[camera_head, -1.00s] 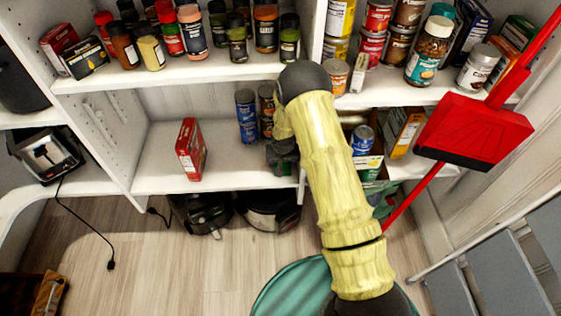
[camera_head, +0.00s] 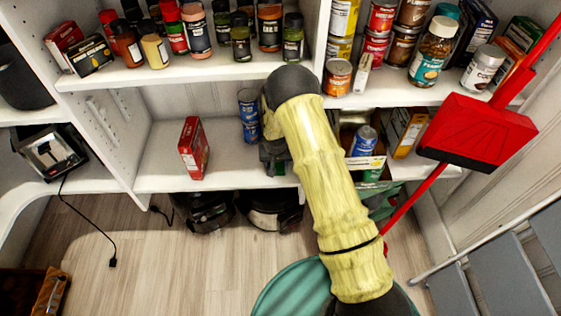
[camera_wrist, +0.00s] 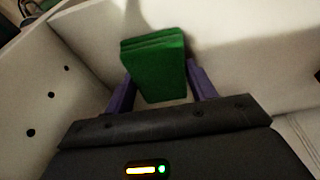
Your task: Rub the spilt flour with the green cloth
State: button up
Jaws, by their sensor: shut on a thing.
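In the wrist view, my gripper (camera_wrist: 160,84) is shut on the green cloth (camera_wrist: 156,62), a folded block between the two purple fingers. The cloth's far end is at or close to a white surface; I cannot tell if it touches. I cannot pick out the spilt flour against the white shelf in either view.
A red box (camera_head: 194,148) stands on the lower shelf left of my gripper, with blue cans (camera_head: 249,115) behind. An upright divider and a carton (camera_head: 366,162) are to the right. Spice jars (camera_head: 240,37) fill the shelf above. A red dustpan (camera_head: 477,131) is at the right.

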aim_at(256, 166)
jog(key=shift+a, duration=0.1)
jog(key=shift+a, duration=1.75)
jog(key=shift+a+f, duration=0.1)
jog(key=shift+a, duration=1.75)
jog(key=shift+w+d+r+p, duration=0.1)
jog(key=shift+r+p, duration=1.8)
jog(key=shift+r, duration=1.1)
